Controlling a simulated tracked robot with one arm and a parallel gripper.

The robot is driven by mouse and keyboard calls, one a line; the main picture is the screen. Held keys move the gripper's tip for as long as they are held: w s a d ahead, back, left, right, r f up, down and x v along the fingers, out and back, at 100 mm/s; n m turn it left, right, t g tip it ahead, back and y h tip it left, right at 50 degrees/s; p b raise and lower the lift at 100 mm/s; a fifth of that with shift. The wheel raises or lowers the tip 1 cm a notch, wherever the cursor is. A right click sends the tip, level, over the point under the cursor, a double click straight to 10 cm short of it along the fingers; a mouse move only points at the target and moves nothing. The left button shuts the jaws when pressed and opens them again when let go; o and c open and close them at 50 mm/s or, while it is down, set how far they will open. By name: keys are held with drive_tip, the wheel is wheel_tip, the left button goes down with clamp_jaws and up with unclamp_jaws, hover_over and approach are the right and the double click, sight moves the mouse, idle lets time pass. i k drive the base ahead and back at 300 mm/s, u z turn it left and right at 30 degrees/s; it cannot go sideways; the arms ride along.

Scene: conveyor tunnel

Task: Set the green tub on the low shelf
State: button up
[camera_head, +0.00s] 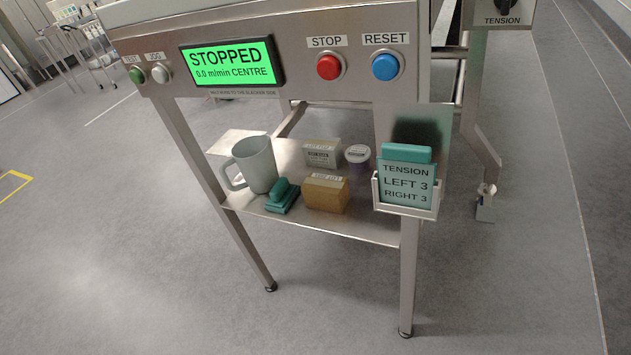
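The low shelf (345,228) is a metal plate between the legs of the steel control stand. On it stand a grey mug (256,165), a folded teal item (283,196), a tan box (325,193), a pale labelled box (321,153) and a small purple jar with a white lid (358,158). I see nothing that is clearly a green tub. My gripper is not in view.
The stand's panel has a green STOPPED display (229,62), a red STOP button (329,66) and a blue RESET button (386,66). A teal tension card (405,185) sits in a white holder at the shelf's right. Grey floor is open in front.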

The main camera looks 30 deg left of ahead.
sight(373, 211)
drive_tip(key=i, duration=0.95)
drive_tip(key=z, duration=0.05)
